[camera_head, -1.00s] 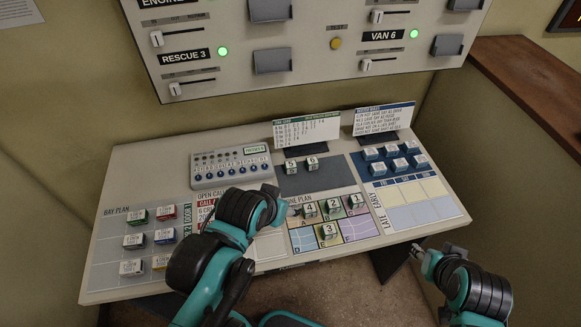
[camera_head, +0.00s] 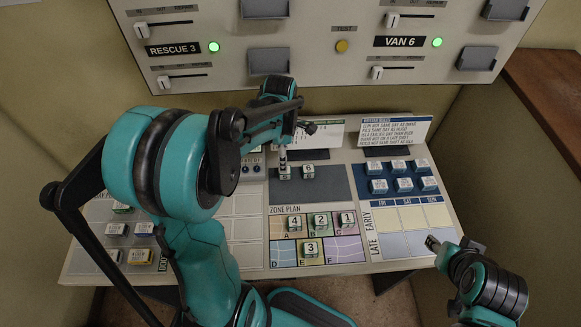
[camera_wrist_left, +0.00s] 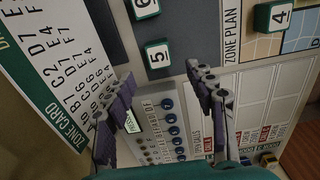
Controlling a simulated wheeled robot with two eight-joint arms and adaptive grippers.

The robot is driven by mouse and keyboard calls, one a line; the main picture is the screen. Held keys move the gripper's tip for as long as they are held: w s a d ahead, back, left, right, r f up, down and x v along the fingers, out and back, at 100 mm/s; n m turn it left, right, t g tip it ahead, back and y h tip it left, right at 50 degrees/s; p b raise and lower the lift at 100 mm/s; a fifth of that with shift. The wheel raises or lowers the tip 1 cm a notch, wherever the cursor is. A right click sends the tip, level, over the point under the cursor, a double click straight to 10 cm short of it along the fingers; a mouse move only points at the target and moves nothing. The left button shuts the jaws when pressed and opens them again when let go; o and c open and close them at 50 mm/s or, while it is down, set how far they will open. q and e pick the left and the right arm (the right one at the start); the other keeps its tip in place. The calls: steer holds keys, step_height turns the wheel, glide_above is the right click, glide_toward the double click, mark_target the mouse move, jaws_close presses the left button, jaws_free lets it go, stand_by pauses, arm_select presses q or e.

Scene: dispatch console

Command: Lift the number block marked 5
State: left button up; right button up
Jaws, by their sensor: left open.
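The number block marked 5 (camera_head: 284,172) sits on the dark pad, left of the block marked 6 (camera_head: 308,171).
The zone plan (camera_head: 285,254) holds blocks 4, 2, 1 and 3. Blue-based blocks (camera_head: 403,184) stand in rows at the right, above a day grid (camera_head: 412,218). Zone card (camera_wrist_left: 75,75) stands behind the pad. My left arm hides much of the console's left side.

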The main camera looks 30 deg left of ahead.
arm_select(q)
step_height(320, 180, down, 2)
steer(key=shift+s+f+b, duration=0.1)
steer(key=shift+b, duration=0.25)
steer(key=f+b, duration=0.1)
steer(key=f, duration=0.2)
steer(key=f+b, duration=0.1)
steer(key=f, duration=0.1)
steer(key=shift+w+d+f+b, duration=0.2)
steer(key=shift+w+f+b, duration=0.05)
steer(key=shift+w+b, duration=0.05)
steer(key=shift+r, duration=0.1)
steer(key=c, duration=1.1)
